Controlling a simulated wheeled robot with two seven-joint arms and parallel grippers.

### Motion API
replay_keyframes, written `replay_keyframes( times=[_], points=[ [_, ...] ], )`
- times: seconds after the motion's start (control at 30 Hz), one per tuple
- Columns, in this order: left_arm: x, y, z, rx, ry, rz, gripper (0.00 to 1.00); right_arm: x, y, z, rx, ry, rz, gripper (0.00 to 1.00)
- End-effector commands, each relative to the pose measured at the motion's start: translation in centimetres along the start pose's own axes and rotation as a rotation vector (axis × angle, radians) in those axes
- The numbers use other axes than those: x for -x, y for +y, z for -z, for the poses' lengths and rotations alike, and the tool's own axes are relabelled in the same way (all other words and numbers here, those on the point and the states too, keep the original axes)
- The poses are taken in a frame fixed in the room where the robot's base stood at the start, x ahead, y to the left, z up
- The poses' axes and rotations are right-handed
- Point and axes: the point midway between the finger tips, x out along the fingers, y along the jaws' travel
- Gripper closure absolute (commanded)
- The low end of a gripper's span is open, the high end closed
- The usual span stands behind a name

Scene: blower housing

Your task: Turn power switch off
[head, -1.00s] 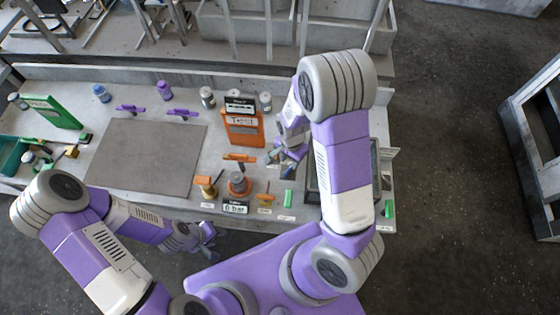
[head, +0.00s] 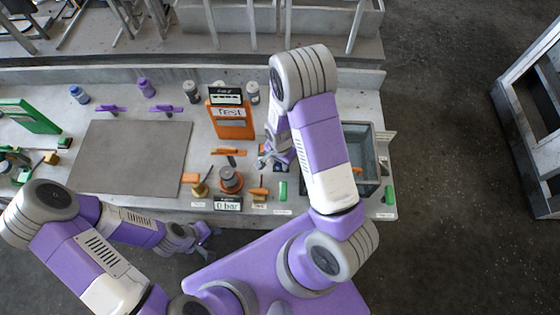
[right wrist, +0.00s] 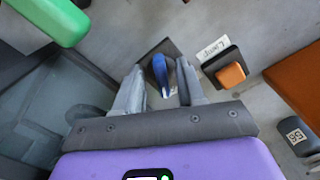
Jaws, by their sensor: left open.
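In the right wrist view a blue lever (right wrist: 160,72) stands on a dark plate. A small orange block on a black base (right wrist: 228,72) sits beside it with a white label (right wrist: 212,48), which I cannot read surely. I cannot tell which of these is the power switch. My right gripper (right wrist: 160,92) is open, with one finger on each side of the blue lever and gaps visible. In the head view the right gripper (head: 268,161) is over the bench, right of the orange test panel (head: 232,125). My left gripper (head: 207,236) is open in front of the bench, away from the controls.
A green bar (right wrist: 50,18) and a grey tray (head: 368,150) lie near the right gripper. A round grey knob on an orange base (head: 230,178), a "0 bar" display (head: 228,204) and an orange handle (head: 228,152) stand to its left. A grey mat (head: 130,158) is clear.

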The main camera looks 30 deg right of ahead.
Motion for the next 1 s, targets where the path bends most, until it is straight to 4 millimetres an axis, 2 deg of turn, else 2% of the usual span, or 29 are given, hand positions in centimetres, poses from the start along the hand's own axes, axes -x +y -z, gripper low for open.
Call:
replay_keyframes(
  times=[0.23,0.4,0.5,0.77,1.0],
  points=[
    [0.01,0.00,0.00,0.000,0.000,0.000,0.57,-0.04,-0.05,0.01,0.001,0.000,0.001,0.62],
    [0.00,0.00,-0.01,0.000,0.000,0.000,0.57,-0.03,-0.05,0.01,0.001,0.000,0.001,0.88],
    [0.00,0.00,-0.01,0.000,0.000,0.000,0.57,-0.02,-0.05,0.01,0.001,0.000,0.001,1.00],
    [-0.02,-0.01,0.00,0.000,0.000,0.000,0.57,-0.02,-0.04,0.00,0.009,0.000,0.001,1.00],
    [-0.24,-0.09,0.01,0.000,0.000,0.000,0.57,-0.05,0.01,0.01,0.090,0.001,0.002,1.00]
  ],
)
